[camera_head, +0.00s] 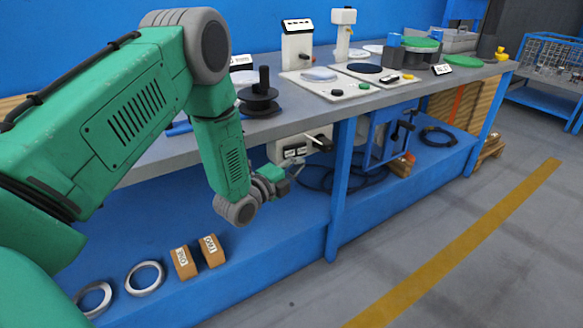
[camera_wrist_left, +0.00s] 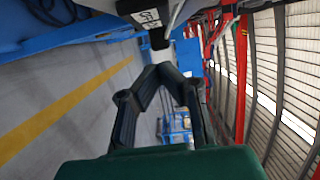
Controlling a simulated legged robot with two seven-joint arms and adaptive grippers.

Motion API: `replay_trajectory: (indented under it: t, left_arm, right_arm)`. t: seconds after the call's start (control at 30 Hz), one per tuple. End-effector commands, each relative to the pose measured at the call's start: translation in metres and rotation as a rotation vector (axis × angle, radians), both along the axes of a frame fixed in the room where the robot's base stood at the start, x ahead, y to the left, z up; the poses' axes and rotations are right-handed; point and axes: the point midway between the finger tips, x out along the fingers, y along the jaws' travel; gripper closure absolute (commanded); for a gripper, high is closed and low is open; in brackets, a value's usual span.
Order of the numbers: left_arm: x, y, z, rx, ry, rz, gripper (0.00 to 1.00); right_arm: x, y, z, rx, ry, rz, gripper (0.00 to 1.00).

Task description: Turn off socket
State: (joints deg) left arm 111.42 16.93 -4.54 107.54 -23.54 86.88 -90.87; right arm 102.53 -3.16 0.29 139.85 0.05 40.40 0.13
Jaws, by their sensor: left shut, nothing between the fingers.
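The socket (camera_head: 296,149) is a white box with black markings, fixed under the front edge of the workbench. A black handle (camera_head: 319,142) sticks out from its right side. My left gripper (camera_head: 296,168) is just below and in front of the socket, apart from the handle as far as I can see. In the left wrist view the gripper fingers (camera_wrist_left: 166,72) are shut and empty. The socket's labelled box (camera_wrist_left: 148,16) and its black handle (camera_wrist_left: 160,38) show beyond the fingertips. My right gripper is in neither view.
The grey benchtop (camera_head: 300,112) carries test devices and a black spool (camera_head: 260,98). A blue bench leg (camera_head: 341,185) stands right of the gripper. Dark cables (camera_head: 345,178) lie behind it on the blue lower shelf (camera_head: 285,225). Rings and small boxes (camera_head: 212,251) lie at the left.

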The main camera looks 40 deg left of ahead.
Motion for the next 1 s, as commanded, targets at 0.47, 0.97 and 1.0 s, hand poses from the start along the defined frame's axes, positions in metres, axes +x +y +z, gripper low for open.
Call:
replay_trajectory:
  t: [0.47,0.97,1.0]
  left_arm:
    - [-0.076,0.03,-0.004,-0.011,0.005,0.001,1.0]
    - [-0.096,0.033,-0.004,-0.006,0.001,0.0,1.0]
    - [-0.096,0.034,-0.004,-0.008,0.001,0.001,1.0]
  right_arm:
    - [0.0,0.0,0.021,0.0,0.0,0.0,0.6]
    - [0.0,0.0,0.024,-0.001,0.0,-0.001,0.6]
    - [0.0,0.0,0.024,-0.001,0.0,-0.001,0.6]
